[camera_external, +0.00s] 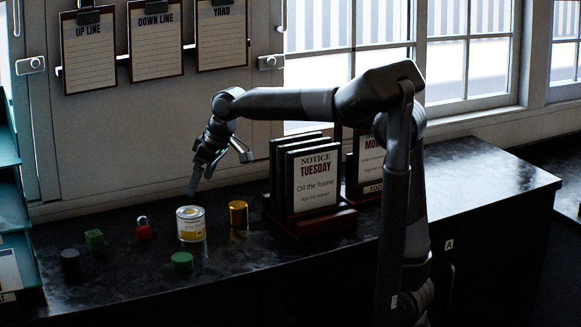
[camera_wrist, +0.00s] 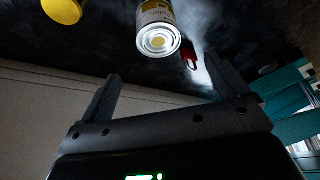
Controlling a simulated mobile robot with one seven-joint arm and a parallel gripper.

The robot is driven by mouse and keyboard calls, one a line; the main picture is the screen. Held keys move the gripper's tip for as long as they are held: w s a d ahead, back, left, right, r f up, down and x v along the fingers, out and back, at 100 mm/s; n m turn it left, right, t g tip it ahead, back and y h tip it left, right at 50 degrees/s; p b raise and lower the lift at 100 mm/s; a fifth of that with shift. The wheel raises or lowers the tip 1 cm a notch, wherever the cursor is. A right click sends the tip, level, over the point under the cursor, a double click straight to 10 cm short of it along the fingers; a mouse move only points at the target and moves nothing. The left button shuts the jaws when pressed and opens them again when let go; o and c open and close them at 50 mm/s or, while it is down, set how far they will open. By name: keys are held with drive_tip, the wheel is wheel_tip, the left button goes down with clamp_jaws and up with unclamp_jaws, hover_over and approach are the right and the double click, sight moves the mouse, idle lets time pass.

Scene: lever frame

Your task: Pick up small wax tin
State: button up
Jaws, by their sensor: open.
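Several small items on the dark counter could be the wax tin, and I cannot read a label that settles which. A white and yellow can (camera_external: 190,224) with a partly legible label stands upright; it also shows in the wrist view (camera_wrist: 157,38). A shiny gold cylinder (camera_external: 238,214) stands to its right and appears as a yellow disc in the wrist view (camera_wrist: 62,10). A low green round piece (camera_external: 182,262) lies in front of the can. My gripper (camera_external: 217,170) is open and empty, above and behind the can. Its two fingers (camera_wrist: 162,95) are spread in the wrist view, touching nothing.
A red padlock (camera_external: 143,229), a green cube (camera_external: 95,241) and a dark cylinder (camera_external: 70,263) stand to the left. A rack of notice boards (camera_external: 315,182) stands right of the gold cylinder. Clipboards (camera_external: 156,45) hang on the wall behind. Teal shelves (camera_external: 14,225) border the left.

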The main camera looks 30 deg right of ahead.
sight(194, 212)
drive_tip(key=x, duration=0.5)
drive_tip(key=d+x, duration=0.1)
drive_tip(key=x, duration=0.2)
drive_tip(key=shift+s+f, duration=0.25)
drive_tip(key=shift+s, duration=0.15)
drive_tip(key=shift+w+a+x, duration=0.1)
drive_tip(key=shift+x, duration=1.4)
drive_tip(key=shift+w+a+x, duration=0.15)
drive_tip(key=shift+x, duration=1.4)
drive_tip(key=shift+r, duration=0.15)
drive_tip(key=shift+c, duration=0.2)
drive_tip(key=c, duration=1.2)
